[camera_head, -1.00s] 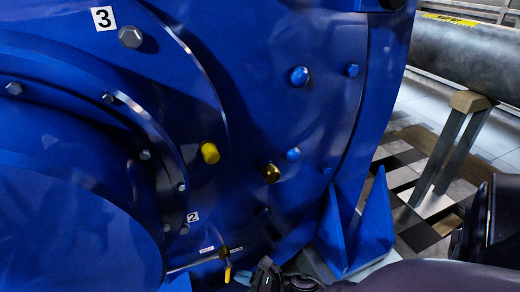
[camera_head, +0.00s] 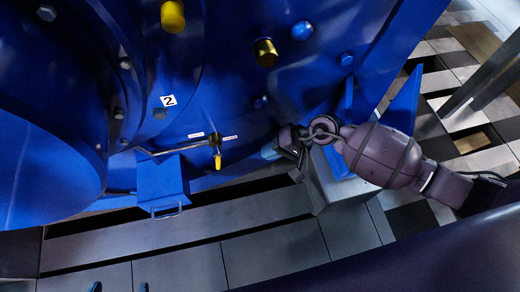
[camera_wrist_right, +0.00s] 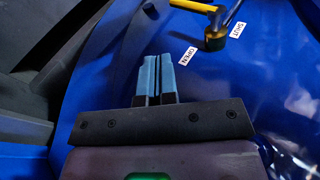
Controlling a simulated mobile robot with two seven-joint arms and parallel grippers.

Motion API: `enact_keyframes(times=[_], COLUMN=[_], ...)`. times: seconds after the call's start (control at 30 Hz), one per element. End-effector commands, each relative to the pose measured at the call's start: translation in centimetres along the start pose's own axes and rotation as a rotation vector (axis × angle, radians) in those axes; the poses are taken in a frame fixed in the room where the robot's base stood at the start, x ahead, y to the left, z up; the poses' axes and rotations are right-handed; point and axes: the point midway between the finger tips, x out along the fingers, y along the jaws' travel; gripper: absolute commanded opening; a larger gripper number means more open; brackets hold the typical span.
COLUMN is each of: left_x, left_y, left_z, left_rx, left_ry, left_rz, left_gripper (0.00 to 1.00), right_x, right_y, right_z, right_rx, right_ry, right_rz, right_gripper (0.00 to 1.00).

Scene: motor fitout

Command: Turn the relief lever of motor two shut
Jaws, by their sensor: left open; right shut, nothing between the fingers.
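The relief lever (camera_head: 217,160) has a yellow handle on a small brass valve at the end of a thin pipe, right of the "2" label (camera_head: 168,100). In the head view the handle points down, below two small tags. In the right wrist view the yellow lever (camera_wrist_right: 195,6) is at the top edge, near the OPEN tag (camera_wrist_right: 189,56) and the SHUT tag (camera_wrist_right: 237,30). My right gripper (camera_head: 269,152) is shut and empty, right of the lever and apart from it. Its blue fingers (camera_wrist_right: 156,72) show together. My left gripper (camera_head: 119,287) shows only two separated fingertips at the bottom edge.
The blue motor housing (camera_head: 235,60) fills the upper view, with bolts and a yellow cap (camera_head: 172,16). A blue box with a handle (camera_head: 160,185) hangs left of the lever. A grey block (camera_head: 335,185) stands below my right wrist. Floor below the lever is clear.

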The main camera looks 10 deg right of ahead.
Motion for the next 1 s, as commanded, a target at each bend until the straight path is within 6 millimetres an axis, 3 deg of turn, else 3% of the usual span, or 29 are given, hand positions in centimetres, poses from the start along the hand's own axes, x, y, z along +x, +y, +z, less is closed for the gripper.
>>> enact_keyframes(times=[0.13,0.53,0.7,1.0], left_x=[0.0,0.3,0.3,0.4], left_y=[0.1,0.2,0.1,0.1], left_z=[1.0,0.9,0.5,0.5], left_rx=[0.011,0.010,0.003,-0.005], left_ry=[-0.021,0.022,0.038,0.045], left_rz=[0.004,0.006,-0.001,-0.005], left_gripper=[0.85,0.85,0.85,0.85], right_x=[2.5,9.5,10.8,11.9], right_y=[0.2,0.3,-1.8,-2.9], right_z=[0.2,0.3,0.1,0.0], right_rx=[0.008,0.012,0.005,0.006], right_ry=[-0.004,-0.005,0.000,0.001], right_rz=[-0.004,-0.004,-0.006,-0.004], right_gripper=[0.00,0.00,0.00,0.00])
